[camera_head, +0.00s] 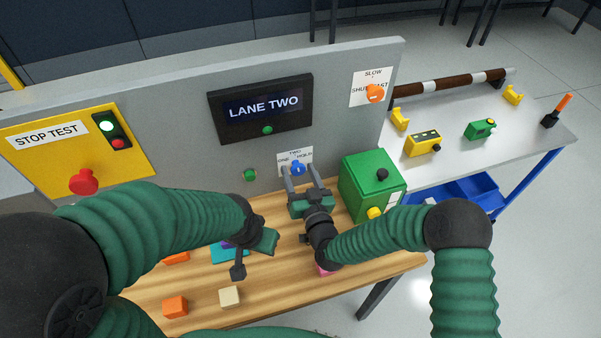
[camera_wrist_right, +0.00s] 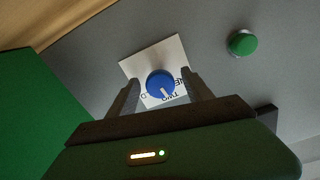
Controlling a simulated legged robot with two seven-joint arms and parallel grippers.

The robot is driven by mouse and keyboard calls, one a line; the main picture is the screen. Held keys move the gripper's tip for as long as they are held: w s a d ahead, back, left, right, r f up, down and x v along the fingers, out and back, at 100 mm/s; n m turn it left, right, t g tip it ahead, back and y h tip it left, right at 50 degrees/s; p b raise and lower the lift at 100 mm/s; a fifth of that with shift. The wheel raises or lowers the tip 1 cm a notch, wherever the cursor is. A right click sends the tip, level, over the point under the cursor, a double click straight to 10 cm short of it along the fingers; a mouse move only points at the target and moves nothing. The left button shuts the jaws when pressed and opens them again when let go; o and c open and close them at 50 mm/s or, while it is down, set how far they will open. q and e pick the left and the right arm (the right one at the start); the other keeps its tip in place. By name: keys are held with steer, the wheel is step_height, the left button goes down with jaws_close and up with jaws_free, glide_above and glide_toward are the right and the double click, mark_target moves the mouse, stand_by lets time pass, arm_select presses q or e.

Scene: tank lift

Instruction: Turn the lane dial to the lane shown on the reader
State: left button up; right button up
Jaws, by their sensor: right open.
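The reader (camera_head: 264,107) on the grey panel shows LANE TWO, with a small green light under the words. The blue lane dial (camera_head: 298,168) sits on a white label with ONE, TWO and HOLD below the reader. My right gripper (camera_head: 300,178) is open in front of the dial, one finger on each side. In the right wrist view the dial (camera_wrist_right: 160,84) shows between the fingertips, with its white pointer mark visible; I cannot tell whether the fingers touch it. My left gripper (camera_head: 255,256) is over the wooden table; its jaw state is unclear.
A green button (camera_head: 250,175) is left of the dial. A green box (camera_head: 372,185) stands close on the right. An orange dial (camera_head: 375,93) is higher up. A red button (camera_head: 84,181) is on the yellow stop-test panel. Loose blocks (camera_head: 175,306) lie on the table.

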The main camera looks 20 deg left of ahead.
steer(key=shift+a, duration=0.45)
steer(key=shift+c, duration=2.5)
steer(key=shift+d, duration=0.6)
steer(key=c, duration=0.5)
steer(key=shift+w, duration=0.1)
steer(key=shift+c, duration=1.2)
arm_select(q)
steer(key=shift+a, duration=0.15)
arm_select(e)
steer(key=shift+a, duration=0.1)
jaws_close()
arm_select(q)
steer(key=shift+f, duration=0.1)
